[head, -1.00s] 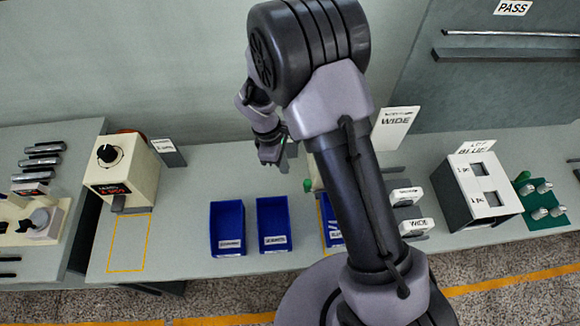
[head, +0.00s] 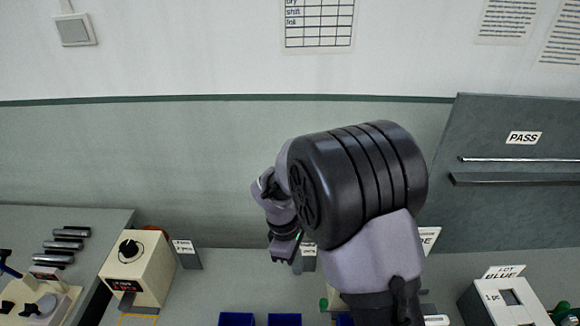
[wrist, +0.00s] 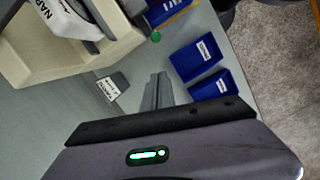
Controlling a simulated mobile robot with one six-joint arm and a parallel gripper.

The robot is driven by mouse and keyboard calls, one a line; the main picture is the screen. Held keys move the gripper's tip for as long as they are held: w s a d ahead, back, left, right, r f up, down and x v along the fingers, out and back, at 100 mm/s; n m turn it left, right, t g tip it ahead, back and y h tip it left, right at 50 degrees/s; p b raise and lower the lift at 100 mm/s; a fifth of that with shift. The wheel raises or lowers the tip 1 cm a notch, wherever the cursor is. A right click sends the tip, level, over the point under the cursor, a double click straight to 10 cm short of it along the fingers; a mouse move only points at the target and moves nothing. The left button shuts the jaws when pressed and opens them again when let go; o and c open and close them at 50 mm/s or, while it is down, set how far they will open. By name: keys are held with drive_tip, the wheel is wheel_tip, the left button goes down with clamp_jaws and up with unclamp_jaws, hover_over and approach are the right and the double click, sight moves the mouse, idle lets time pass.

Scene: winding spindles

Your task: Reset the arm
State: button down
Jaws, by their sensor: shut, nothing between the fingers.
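My arm rises in the middle of the head view, folded at the elbow. My gripper (head: 285,250) hangs left of the elbow, above the back part of the bench, in front of the wall. In the wrist view my gripper (wrist: 158,92) points over bare bench, with its fingers together and nothing between them. It is apart from the objects around it.
Two blue bins (wrist: 195,58) lie beside the gripper in the wrist view. A cream device with a black knob (head: 138,270) stands on the bench at left. A white-topped box (head: 505,300) stands at right. A small label stand (wrist: 110,88) is near the fingers.

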drive_tip(key=s+d+r+m+t+y+b, duration=0.35)
drive_tip(key=s+d+r+m+b, duration=0.3)
drive_tip(key=s+m+b, duration=0.5)
drive_tip(key=s+f+m+t+b, duration=0.1)
drive_tip(key=s+m+t+b, duration=0.2)
drive_tip(key=s+m+b, duration=0.2)
drive_tip(key=s+m, duration=0.1)
drive_tip(key=s, duration=0.2)
drive_tip(key=shift+s+d+f+y+b, duration=0.2)
drive_tip(key=shift+d+f+y+b, duration=0.05)
drive_tip(key=shift+y+b, duration=0.1)
